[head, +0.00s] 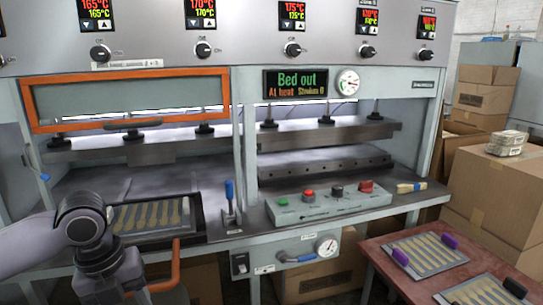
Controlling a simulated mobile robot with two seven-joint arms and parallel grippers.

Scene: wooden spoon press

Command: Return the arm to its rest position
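My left arm comes in from the left. It bends down in front of the press bed at the lower left, and its lower part runs to the bottom edge of the head view. Its fingertips cannot be made out, so whether that gripper holds anything is hidden. My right arm and gripper are not in view. Beside the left arm, a plate of wooden spoons (150,215) lies on the bed drawn out of the press (340,165). The arm covers part of this plate's left end. The display (296,83) reads "Bed out".
An orange handle (176,262) stands close to the right of my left arm. A blue-topped lever (230,200) and a button panel (330,203) are on the front ledge. A reddish table (400,285) at the right holds spoon plates. Cardboard boxes (495,210) stand behind it.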

